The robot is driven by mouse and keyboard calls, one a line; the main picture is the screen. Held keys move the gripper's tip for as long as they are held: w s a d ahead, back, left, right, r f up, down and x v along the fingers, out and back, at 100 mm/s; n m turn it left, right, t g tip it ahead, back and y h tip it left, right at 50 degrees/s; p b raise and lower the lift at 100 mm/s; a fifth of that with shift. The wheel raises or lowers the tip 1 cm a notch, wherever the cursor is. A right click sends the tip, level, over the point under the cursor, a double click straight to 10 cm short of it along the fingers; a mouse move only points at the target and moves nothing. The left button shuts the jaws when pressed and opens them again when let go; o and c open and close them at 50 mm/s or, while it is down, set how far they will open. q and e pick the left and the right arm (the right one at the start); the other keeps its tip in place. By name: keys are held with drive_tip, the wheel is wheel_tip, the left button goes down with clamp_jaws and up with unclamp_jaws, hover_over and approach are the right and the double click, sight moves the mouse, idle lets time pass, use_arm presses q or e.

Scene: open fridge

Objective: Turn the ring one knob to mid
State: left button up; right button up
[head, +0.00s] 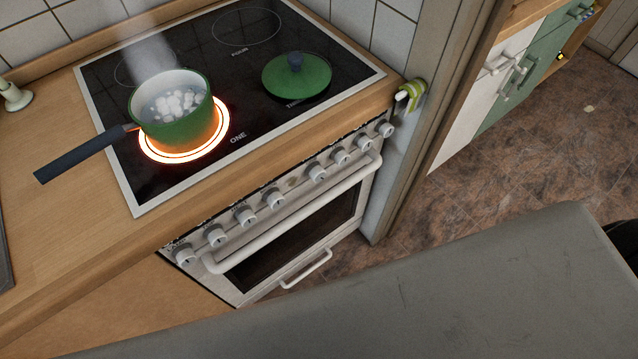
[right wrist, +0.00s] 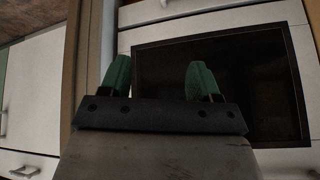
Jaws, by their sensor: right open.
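Ring one (head: 222,136) glows orange at the front left of the black hob, beside the printed label ONE. A green pot (head: 178,128) with a dark handle stands on it, steaming, with bubbling white contents. A row of several grey-white knobs (head: 245,215) runs along the stove's front panel; I cannot tell which knob belongs to ring one, or its setting. My right gripper (right wrist: 160,78) shows in the right wrist view, its two green fingers apart and empty, in front of the dark oven window (right wrist: 225,85). The left gripper is in neither view.
A green lid (head: 297,77) lies on the hob at the right. The oven handle (head: 300,215) runs just below the knobs. A wooden post (head: 425,110) borders the stove on the right, with a green-yellow item (head: 412,95) near it.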

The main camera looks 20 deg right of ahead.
drive_tip(key=w+a+r+m+t+y+b, duration=0.1)
drive_tip(key=w+a+r+m+t+b, duration=0.2)
drive_tip(key=w+r, duration=0.45)
drive_tip(key=m+t+y+b, duration=0.2)
drive_tip(key=t+y+b, duration=0.25)
drive_tip(key=t, duration=0.25)
approach(320, 179)
drive_tip(key=x, duration=1)
drive_tip(key=shift+w+a+r+b, duration=0.15)
drive_tip(key=shift+b, duration=0.2)
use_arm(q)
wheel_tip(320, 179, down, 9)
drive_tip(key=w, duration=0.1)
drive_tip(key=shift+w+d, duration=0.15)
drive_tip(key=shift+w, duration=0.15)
use_arm(e)
drive_tip(key=c, duration=0.9)
